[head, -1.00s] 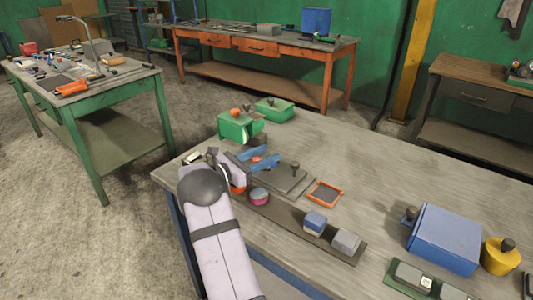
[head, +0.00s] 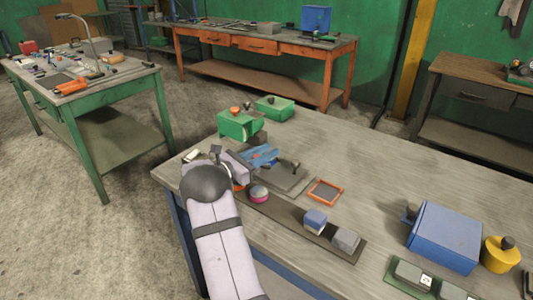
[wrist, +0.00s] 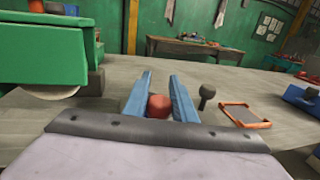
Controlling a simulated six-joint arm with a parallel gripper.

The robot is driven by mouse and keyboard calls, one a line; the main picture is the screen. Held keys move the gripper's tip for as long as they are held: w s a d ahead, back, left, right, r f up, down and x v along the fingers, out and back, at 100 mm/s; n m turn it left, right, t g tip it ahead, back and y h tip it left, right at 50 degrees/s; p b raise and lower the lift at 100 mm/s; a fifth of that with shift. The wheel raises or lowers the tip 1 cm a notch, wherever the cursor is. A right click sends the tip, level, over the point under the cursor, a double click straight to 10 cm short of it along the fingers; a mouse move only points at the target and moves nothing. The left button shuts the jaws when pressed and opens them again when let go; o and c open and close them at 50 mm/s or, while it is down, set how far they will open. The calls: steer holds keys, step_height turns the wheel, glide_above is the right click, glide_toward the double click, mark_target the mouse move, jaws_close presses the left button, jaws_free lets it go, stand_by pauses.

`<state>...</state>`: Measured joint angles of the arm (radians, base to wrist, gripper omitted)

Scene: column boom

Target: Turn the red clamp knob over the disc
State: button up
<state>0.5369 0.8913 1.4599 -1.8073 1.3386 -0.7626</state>
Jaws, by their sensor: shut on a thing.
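The red knob (wrist: 158,107) shows in the wrist view between the two blue fingers of my gripper (wrist: 160,90), which is shut on it. In the head view my gripper (head: 263,155) is low over the near table, beside a grey plate (head: 285,176), and its fingers hide the knob. A pale disc edge (wrist: 50,92) shows under a green block (wrist: 45,50) at the left of the wrist view. I cannot see a disc under the knob.
A green machine (head: 240,124) with an orange knob and a green box (head: 274,107) stand behind my gripper. A dark upright knob (wrist: 207,96) and an orange-framed tray (head: 325,191) are to the right.

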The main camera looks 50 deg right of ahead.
steer(key=n+t, duration=0.1)
steer(key=t+b, duration=0.1)
steer(key=shift+w+f+n+t, duration=0.15)
steer(key=shift+w+n+t, duration=0.05)
steer(key=shift+n+t, duration=0.2)
steer(key=n+t+b, duration=0.1)
steer(key=t+b, duration=0.1)
steer(key=n+t+b, duration=0.1)
steer(key=t+b, duration=0.1)
steer(key=shift+w+f+n, duration=0.2)
steer(key=shift+w+n, duration=0.1)
steer(key=shift+w, duration=0.1)
steer(key=n+t+b, duration=0.1)
steer(key=t+b, duration=0.1)
steer(key=b, duration=0.1)
steer(key=w+n+t+y+b, duration=0.1)
steer(key=t+b, duration=0.1)
steer(key=b, duration=0.1)
steer(key=shift+a+n, duration=0.1)
steer(key=shift+n, duration=0.3)
steer(key=t+b, duration=0.1)
steer(key=n+t+y+b, duration=0.1)
steer(key=b, duration=0.1)
steer(key=shift+w+a+r, duration=0.15)
steer(key=shift+w+r, duration=0.05)
steer(key=shift+r, duration=0.15)
steer(key=o, duration=1)
steer(key=shift+o, duration=0.2)
steer(key=shift+b+v, duration=0.45)
steer(key=shift+v, duration=3.2)
